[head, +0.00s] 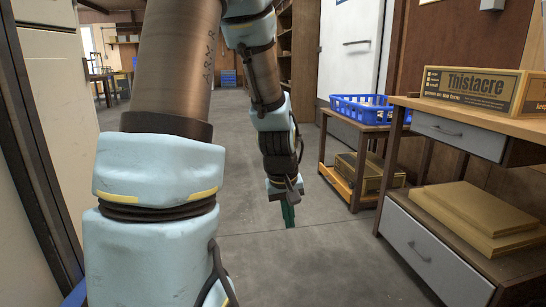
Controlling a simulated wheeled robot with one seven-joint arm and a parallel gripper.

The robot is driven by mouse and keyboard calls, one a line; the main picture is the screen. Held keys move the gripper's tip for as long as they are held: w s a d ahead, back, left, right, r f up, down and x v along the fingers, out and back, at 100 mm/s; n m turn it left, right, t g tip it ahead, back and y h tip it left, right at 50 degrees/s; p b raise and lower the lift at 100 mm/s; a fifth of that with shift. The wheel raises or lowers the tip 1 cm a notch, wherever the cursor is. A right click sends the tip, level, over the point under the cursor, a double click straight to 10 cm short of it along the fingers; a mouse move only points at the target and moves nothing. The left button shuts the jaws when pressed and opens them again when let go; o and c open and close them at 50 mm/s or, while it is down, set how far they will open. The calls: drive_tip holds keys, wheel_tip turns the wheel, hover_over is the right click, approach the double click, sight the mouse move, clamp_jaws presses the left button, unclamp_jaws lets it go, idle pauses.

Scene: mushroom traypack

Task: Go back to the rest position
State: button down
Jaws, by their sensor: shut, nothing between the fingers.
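My arm rises in the left and middle of the head view and bends down to my gripper (289,214). The gripper hangs pointing down over the bare grey floor, left of the small table. Its green fingers are together with nothing held between them. It touches nothing that I can see.
A small table (366,127) behind holds a blue crate (368,108), with a box (368,173) below. The floor (290,262) around the gripper is clear.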

drive_tip(key=s+a+r+m+y, duration=0.15)
drive_tip(key=s+a+r, duration=0.25)
drive_tip(key=s+a, duration=0.5)
wheel_tip(320, 180, up, 37)
drive_tip(key=w+a+m+p, duration=0.1)
drive_tip(key=p, duration=3.6)
drive_tip(key=shift+w+a+f+g, duration=0.15)
drive_tip(key=shift+w+a+g, duration=0.05)
drive_tip(key=shift+a+g, duration=0.15)
